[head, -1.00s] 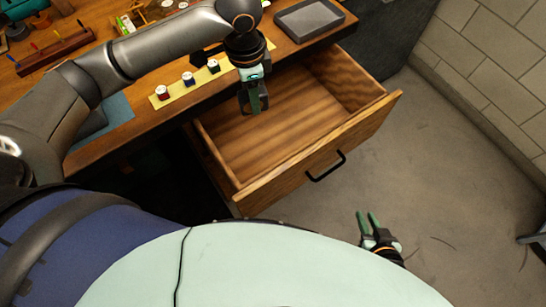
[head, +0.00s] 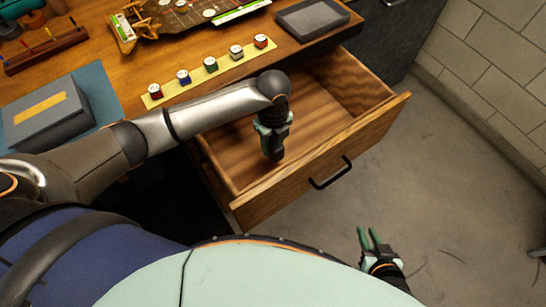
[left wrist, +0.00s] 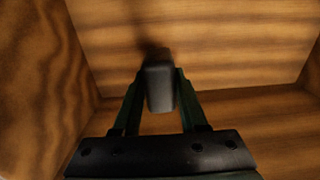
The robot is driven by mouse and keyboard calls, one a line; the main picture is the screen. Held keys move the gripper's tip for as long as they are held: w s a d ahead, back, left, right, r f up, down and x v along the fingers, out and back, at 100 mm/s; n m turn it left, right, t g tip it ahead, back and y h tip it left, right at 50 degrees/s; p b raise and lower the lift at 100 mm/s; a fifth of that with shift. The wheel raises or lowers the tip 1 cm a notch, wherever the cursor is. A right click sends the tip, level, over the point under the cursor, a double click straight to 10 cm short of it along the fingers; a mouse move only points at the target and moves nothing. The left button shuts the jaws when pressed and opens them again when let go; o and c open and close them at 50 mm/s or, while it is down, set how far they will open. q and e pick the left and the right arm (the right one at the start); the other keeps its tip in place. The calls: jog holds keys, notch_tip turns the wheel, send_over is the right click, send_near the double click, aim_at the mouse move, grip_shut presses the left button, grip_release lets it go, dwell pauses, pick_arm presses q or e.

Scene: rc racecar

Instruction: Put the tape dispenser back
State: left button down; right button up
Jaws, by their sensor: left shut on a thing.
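My left gripper (head: 273,150) reaches down into the open wooden drawer (head: 372,132). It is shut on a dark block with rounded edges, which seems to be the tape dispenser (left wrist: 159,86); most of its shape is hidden. In the left wrist view the block sits between the two green fingers, with the drawer's wood floor and walls around it. I cannot tell whether it touches the drawer floor. My right gripper (head: 368,240) is open and empty, low beside the drawer front.
The desk (head: 125,75) behind the drawer holds a yellow strip (head: 222,64) with several small jars, a grey tray (head: 312,18), a grey box (head: 45,112) on a blue mat and a model car (head: 185,12). The drawer's right part looks empty.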

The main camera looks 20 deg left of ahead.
aim_at(273, 141)
pick_arm(q)
notch_tip(273, 141, down, 6)
jog(key=shift+f+b, duration=0.1)
jog(key=shift+b, duration=0.4)
jog(key=shift+f, duration=0.1)
jog(key=shift+c, duration=2.2)
grip_release()
jog(key=shift+r, duration=0.3)
notch_tip(273, 141, up, 12)
jog(key=shift+f+p, duration=0.2)
jog(key=shift+p, duration=0.85)
